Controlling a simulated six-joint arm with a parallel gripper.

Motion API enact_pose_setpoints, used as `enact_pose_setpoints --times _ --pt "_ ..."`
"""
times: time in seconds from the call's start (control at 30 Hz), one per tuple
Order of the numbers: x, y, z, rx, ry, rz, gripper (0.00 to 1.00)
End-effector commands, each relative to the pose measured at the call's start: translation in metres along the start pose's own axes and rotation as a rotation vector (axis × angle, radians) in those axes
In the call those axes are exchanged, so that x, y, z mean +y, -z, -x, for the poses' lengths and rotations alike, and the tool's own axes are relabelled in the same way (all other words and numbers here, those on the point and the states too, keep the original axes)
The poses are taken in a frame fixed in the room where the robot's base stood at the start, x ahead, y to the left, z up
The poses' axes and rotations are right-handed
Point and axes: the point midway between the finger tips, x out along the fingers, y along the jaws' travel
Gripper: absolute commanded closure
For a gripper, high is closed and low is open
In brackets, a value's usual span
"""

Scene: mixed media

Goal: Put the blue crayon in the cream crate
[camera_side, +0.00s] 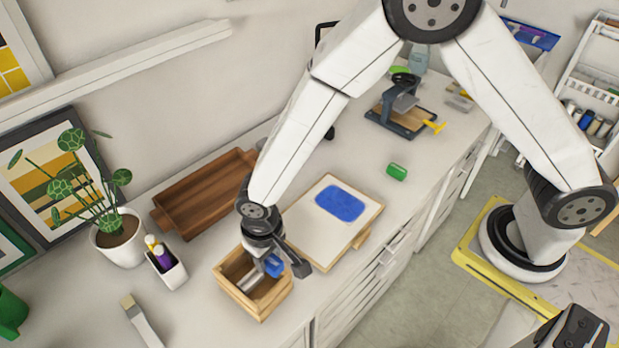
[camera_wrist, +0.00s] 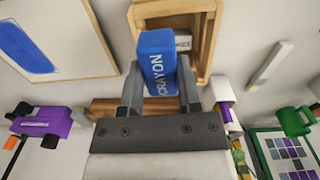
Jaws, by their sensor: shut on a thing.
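The blue crayon (camera_wrist: 157,62) is a thick block lettered "CRAYON", held between the two fingers of my gripper (camera_wrist: 160,82) in the wrist view. In the side view, the crayon (camera_side: 274,265) shows below my gripper (camera_side: 276,256), partly hidden by a finger. The cream crate (camera_side: 262,304) is a small, pale wooden open box under my gripper. In the wrist view, the crate (camera_wrist: 207,32) lies behind the crayon, which covers part of its opening. A grey-white piece (camera_wrist: 183,42) shows inside. I cannot tell whether the crayon's lower end is below the rim.
A brown wooden tray (camera_side: 205,198) stands behind the crate. A board with a blue patch (camera_side: 325,237) lies to the right. A white cup with markers (camera_side: 170,272), a potted plant (camera_side: 120,240) and a flat brush (camera_side: 140,320) are to the left. A green block (camera_side: 397,172) lies farther right.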

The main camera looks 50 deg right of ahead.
Motion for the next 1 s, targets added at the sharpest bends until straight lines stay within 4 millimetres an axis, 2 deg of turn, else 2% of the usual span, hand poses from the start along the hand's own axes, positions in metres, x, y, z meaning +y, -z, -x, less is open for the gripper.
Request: enact_pose_setpoints --times 0.4,0.87,1.0 --pt "-0.013 0.031 -0.043 -0.002 -0.001 -0.001 1.0" --pt "-0.017 0.039 -0.053 -0.001 -0.001 0.0 1.0" --pt "-0.018 0.042 -0.063 -0.003 -0.002 0.0 1.0"
